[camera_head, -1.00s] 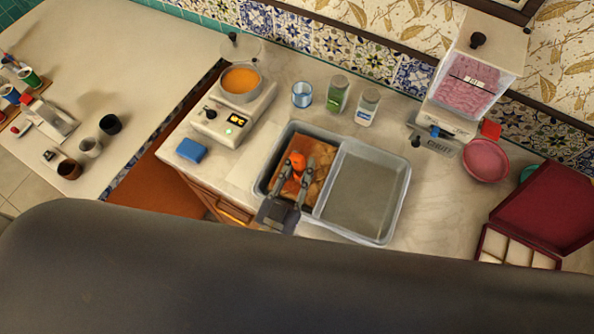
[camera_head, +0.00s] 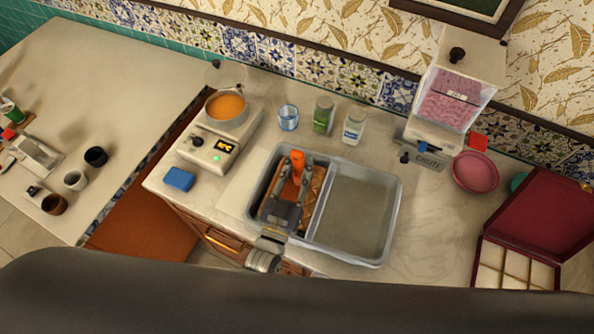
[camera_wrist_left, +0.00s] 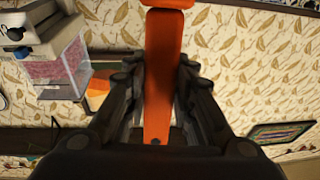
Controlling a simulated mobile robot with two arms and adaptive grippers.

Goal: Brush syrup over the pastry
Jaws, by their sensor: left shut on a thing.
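My left gripper (camera_head: 289,190) is shut on an orange brush (camera_head: 297,164) over the left compartment of the grey tray. In the left wrist view the brush's orange handle (camera_wrist_left: 158,80) runs between the fingers. The brush's bristles are hidden. The brown pastry (camera_head: 317,182) lies in the left compartment, partly covered by the gripper. I cannot tell whether the brush touches it. A pot of amber syrup (camera_head: 225,106) sits on the white warmer (camera_head: 213,148) at the left. My right gripper is not in view.
The tray's right compartment (camera_head: 352,212) is empty. A blue sponge (camera_head: 179,179) lies left of the tray. A glass (camera_head: 288,118), a green jar (camera_head: 322,115) and a white jar (camera_head: 354,127) stand behind it. A pink bowl (camera_head: 475,172) and an open red box (camera_head: 535,215) are at the right.

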